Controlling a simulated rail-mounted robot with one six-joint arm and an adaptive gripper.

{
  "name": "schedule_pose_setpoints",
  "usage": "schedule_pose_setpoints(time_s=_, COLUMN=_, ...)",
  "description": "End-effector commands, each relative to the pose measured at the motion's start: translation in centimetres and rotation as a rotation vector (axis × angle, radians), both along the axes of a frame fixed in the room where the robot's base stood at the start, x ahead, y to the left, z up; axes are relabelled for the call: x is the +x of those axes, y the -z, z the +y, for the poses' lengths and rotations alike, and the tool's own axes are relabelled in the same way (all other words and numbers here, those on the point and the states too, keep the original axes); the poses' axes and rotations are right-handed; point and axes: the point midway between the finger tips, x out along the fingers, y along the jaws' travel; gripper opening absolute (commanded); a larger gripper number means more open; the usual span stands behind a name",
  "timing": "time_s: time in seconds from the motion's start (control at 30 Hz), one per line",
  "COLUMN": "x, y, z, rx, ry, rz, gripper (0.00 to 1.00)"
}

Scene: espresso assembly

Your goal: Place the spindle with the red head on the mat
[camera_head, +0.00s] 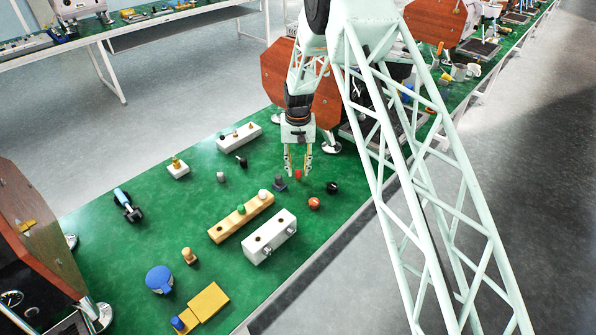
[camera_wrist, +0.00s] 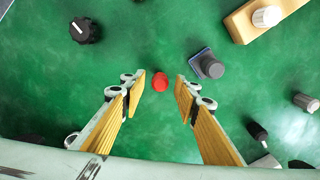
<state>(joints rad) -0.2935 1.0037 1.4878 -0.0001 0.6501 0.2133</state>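A small red head (camera_head: 298,175), taken to be that of the spindle, shows on the green mat (camera_head: 150,240) below my gripper. In the wrist view the red head (camera_wrist: 160,82) is seen from above, between the two fingers. Its shaft cannot be made out. My gripper (camera_head: 298,170) points down and its fingers are apart, with clear space between each finger and the red head. In the wrist view the gripper (camera_wrist: 159,88) is open with nothing held.
A grey knob on a dark blue base (camera_head: 280,183), a black knob (camera_head: 332,187) and an orange-red round piece (camera_head: 314,203) are close by. A wooden block (camera_head: 227,228) and a white block (camera_head: 270,237) lie nearer. Free green surface is at left.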

Motion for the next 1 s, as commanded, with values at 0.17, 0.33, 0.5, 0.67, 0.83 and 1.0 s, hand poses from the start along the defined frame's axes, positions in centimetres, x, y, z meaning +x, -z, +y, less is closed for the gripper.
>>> schedule_pose_setpoints(time_s=0.17, x=0.1, y=-2.4, z=0.0, rx=0.0, ry=0.0, rz=-0.002, gripper=0.29)
schedule_pose_setpoints(time_s=0.33, x=0.1, y=-4.9, z=0.0, rx=0.0, ry=0.0, rz=-0.002, gripper=0.29)
schedule_pose_setpoints(time_s=0.5, x=0.0, y=-7.4, z=0.0, rx=0.0, ry=0.0, rz=-0.001, gripper=0.29)
schedule_pose_setpoints(time_s=0.67, x=0.0, y=-9.3, z=0.0, rx=0.0, ry=0.0, rz=-0.001, gripper=0.29)
schedule_pose_setpoints(time_s=0.83, x=0.0, y=-10.4, z=0.0, rx=0.0, ry=0.0, rz=-0.001, gripper=0.29)
schedule_pose_setpoints(time_s=1.0, x=0.0, y=-10.8, z=0.0, rx=0.0, ry=0.0, rz=0.0, gripper=0.29)
